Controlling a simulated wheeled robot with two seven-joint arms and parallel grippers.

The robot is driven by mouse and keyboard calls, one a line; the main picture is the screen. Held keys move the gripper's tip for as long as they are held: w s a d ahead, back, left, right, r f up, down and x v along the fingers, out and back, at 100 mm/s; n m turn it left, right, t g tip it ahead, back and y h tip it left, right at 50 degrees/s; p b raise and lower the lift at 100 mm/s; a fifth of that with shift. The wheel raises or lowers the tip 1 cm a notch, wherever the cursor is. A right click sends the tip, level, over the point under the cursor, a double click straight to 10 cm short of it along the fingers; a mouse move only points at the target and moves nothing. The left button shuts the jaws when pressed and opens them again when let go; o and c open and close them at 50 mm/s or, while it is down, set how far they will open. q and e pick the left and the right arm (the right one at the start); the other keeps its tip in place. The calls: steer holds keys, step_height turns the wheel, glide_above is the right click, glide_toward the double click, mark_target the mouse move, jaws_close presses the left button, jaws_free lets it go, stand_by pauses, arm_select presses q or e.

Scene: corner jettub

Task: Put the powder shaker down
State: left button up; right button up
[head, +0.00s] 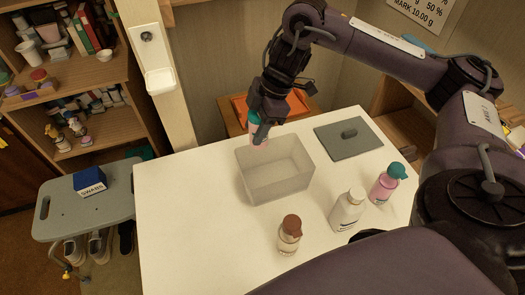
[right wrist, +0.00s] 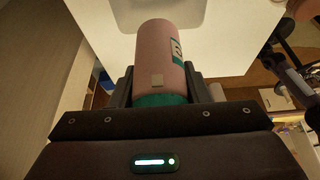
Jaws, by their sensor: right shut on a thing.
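The powder shaker (head: 258,128) is a pink bottle with a teal cap. My right gripper (head: 264,128) is shut on it and holds it at the back rim of a translucent grey bin (head: 262,190) on the white table. In the right wrist view the shaker (right wrist: 158,50) lies between the fingers, gripped near its teal cap, with its pink body pointing away from the gripper. In the head view the gripper hides part of it. I cannot tell how high it is above the bin. The bin looks empty. My left gripper is not in view.
On the white table (head: 180,225), a brown-capped bottle (head: 289,238), a white bottle (head: 346,212) and another pink, teal-capped bottle (head: 384,186) stand in front and right of the bin. A grey lid (head: 348,142) lies behind right. The table's left side is clear.

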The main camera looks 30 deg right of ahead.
step_height(320, 180, down, 16)
steer(key=b, duration=0.6)
steer(key=shift+s+a+f, duration=0.1)
steer(key=shift+s+a, duration=0.05)
step_height(320, 180, down, 2)
steer(key=shift+f+b, duration=0.25)
steer(key=shift+b, duration=0.15)
steer(key=shift+f, duration=0.25)
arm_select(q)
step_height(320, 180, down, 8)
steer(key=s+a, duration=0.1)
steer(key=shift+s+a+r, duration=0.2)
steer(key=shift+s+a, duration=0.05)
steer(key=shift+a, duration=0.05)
arm_select(e)
steer(key=shift+f, duration=0.1)
steer(key=o, duration=1)
steer(key=shift+o, duration=0.2)
